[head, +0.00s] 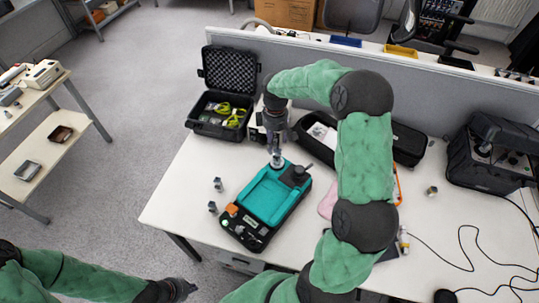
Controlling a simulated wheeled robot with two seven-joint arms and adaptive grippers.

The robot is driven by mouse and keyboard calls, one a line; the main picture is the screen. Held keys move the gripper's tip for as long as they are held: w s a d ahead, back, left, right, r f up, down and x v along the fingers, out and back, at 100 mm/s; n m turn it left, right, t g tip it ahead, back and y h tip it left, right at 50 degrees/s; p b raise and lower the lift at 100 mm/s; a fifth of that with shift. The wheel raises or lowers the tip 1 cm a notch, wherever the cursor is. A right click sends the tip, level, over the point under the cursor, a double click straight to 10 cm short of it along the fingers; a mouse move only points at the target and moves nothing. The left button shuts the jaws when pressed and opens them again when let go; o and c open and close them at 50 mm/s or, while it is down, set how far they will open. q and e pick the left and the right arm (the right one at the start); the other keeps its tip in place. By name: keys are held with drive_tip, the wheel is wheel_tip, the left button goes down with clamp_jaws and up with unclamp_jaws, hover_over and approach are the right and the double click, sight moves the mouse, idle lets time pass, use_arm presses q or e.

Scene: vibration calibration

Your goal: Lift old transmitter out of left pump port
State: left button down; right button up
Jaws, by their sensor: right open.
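The teal and black pump unit (266,199) lies on the white table. A small silver cylindrical transmitter (277,160) stands upright at its far edge. My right gripper (275,147) points down directly above this transmitter, its fingers open around or just over its top; I cannot tell whether they touch it. The port beneath is too small to make out. A dark knob-like part (297,174) stands to its right on the unit. My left gripper (184,288) is low at the bottom left, away from the table top; its fingers are too dark to read.
Small silver fittings (217,184) stand left of the pump unit, and another (432,190) stands far right. An open black foam-lined case (221,111) is behind. A black soft case (405,143) lies partly behind my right arm. A black instrument case (488,160) is at right, with loose cables.

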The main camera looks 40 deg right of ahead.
sight(275, 151)
drive_tip(key=f, duration=0.2)
drive_tip(key=f+b, duration=0.1)
drive_tip(key=f, duration=0.3)
drive_tip(key=shift+w+d+f, duration=0.1)
drive_tip(key=shift+w+d, duration=0.1)
drive_tip(key=shift+w, duration=0.15)
drive_tip(key=shift+s+d+f+b, duration=0.1)
drive_tip(key=shift+s+f+b, duration=0.15)
drive_tip(key=shift+f, duration=0.3)
drive_tip(key=f, duration=0.2)
drive_tip(key=f+b, duration=0.1)
drive_tip(key=f, duration=0.1)
drive_tip(key=shift+s+d, duration=0.15)
drive_tip(key=shift+d, duration=0.15)
use_arm(q)
drive_tip(key=f, duration=0.3)
drive_tip(key=shift+w, duration=0.4)
use_arm(e)
clamp_jaws()
